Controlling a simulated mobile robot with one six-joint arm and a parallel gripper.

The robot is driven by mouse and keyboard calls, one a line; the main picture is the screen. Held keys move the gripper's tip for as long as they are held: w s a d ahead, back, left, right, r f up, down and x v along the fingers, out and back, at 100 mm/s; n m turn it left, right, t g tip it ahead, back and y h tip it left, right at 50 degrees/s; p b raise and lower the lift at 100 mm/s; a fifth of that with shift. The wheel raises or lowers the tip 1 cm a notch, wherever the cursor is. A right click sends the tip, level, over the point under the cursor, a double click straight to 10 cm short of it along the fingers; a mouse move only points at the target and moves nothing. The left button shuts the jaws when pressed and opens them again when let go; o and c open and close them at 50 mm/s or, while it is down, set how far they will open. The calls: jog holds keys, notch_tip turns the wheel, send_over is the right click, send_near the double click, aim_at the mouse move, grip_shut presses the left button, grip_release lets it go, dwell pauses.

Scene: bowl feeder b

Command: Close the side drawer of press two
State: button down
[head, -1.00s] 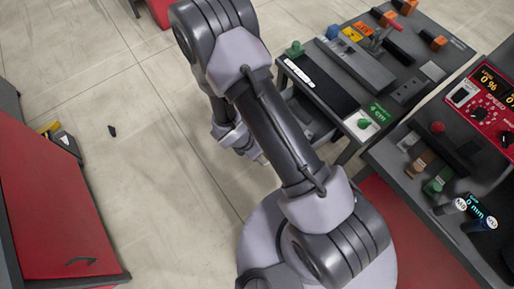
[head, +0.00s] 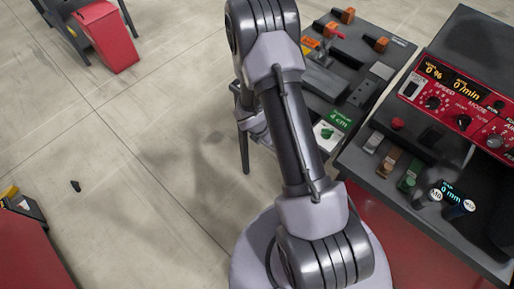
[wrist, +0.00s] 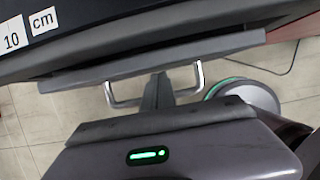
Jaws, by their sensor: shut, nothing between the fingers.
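In the wrist view a grey drawer front (wrist: 225,47) with a bent metal handle (wrist: 112,97) runs across under a dark bench edge. My gripper (wrist: 158,85) is shut and empty. Its fingers point at the drawer front and overlap the middle of the handle, hiding part of it. I cannot tell whether they touch it. In the head view my arm hides most of my gripper, and the drawer does not show. No press label is readable, so I cannot tell whether this is press two's drawer.
The dark bench (head: 398,50) carries a green "4 cm" label (head: 340,121) and small blocks. A machine with a red control panel (head: 455,100) stands at right. A red cabinet (head: 25,255) is at lower left, a red bin (head: 105,38) at top left.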

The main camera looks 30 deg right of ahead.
jog(key=shift+w+d, duration=0.25)
jog(key=shift+d, duration=0.4)
jog(key=shift+w+d, duration=0.2)
jog(key=shift+d, duration=0.4)
jog(key=shift+w+d+r, duration=0.1)
jog(key=shift+d, duration=0.1)
jog(key=shift+r+p, duration=0.15)
jog(key=shift+p, duration=0.2)
